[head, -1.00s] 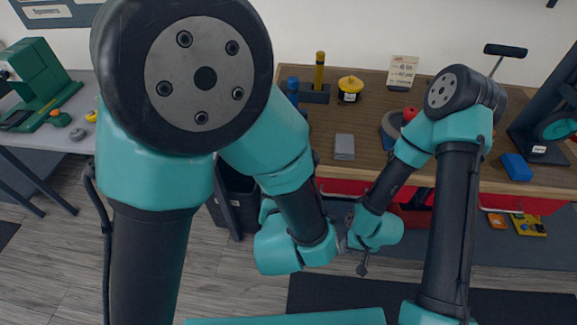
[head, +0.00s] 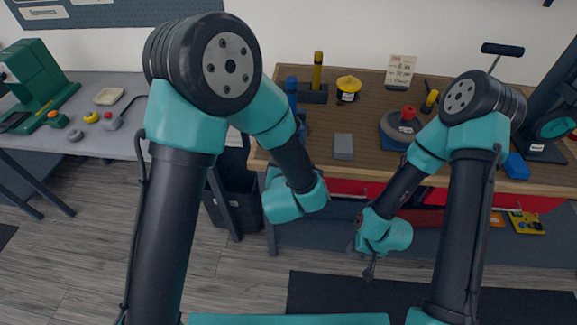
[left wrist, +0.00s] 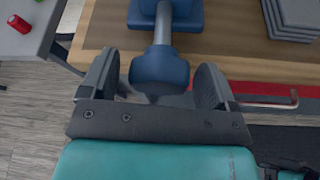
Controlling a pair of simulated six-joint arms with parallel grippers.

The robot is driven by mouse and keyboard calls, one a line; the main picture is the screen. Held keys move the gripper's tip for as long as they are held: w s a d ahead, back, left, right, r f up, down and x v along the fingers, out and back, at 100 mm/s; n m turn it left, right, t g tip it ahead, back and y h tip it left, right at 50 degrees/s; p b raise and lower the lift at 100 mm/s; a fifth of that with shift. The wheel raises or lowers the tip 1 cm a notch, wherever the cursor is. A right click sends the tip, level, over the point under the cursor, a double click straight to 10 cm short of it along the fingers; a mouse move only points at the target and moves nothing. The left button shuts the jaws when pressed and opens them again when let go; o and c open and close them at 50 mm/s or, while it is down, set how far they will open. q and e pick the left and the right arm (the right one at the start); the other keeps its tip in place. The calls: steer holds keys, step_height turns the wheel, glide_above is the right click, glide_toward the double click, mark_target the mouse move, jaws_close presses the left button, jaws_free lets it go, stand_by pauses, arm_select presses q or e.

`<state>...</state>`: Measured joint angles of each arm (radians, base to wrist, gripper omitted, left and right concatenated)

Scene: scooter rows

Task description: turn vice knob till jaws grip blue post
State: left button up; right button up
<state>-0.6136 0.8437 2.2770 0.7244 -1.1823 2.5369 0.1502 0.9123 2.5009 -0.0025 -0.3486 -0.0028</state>
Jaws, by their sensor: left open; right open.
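The blue post (head: 291,86) stands upright at the left end of the wooden bench in the head view. The blue vice (head: 302,124) below it is mostly hidden behind my left arm. In the left wrist view, the vice body (left wrist: 190,20) is at the top, with a grey screw (left wrist: 163,25) leading to the blue vice knob (left wrist: 160,70). My left gripper (left wrist: 158,80) is open, with one finger on each side of the knob; I cannot tell whether they touch it. My right gripper (head: 362,248) is open, low in front of the bench and away from the vice.
A grey block (head: 343,146), a yellow post in a dark base (head: 318,72) and a red-knobbed device (head: 407,116) are on the wooden bench (head: 368,105). The grey table (head: 95,140) at left holds a green machine (head: 38,85).

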arm_select(q)
steer(key=shift+w, duration=0.15)
steer(key=c, duration=0.9)
steer(key=shift+m, duration=0.3)
steer(key=shift+d+m+t+y, duration=0.1)
steer(key=shift+m+t+y, duration=0.2)
steer(key=shift+m+y, duration=0.6)
steer(key=shift+m+t+y, duration=0.3)
steer(key=shift+m+y, duration=0.3)
steer(key=shift+m, duration=0.6)
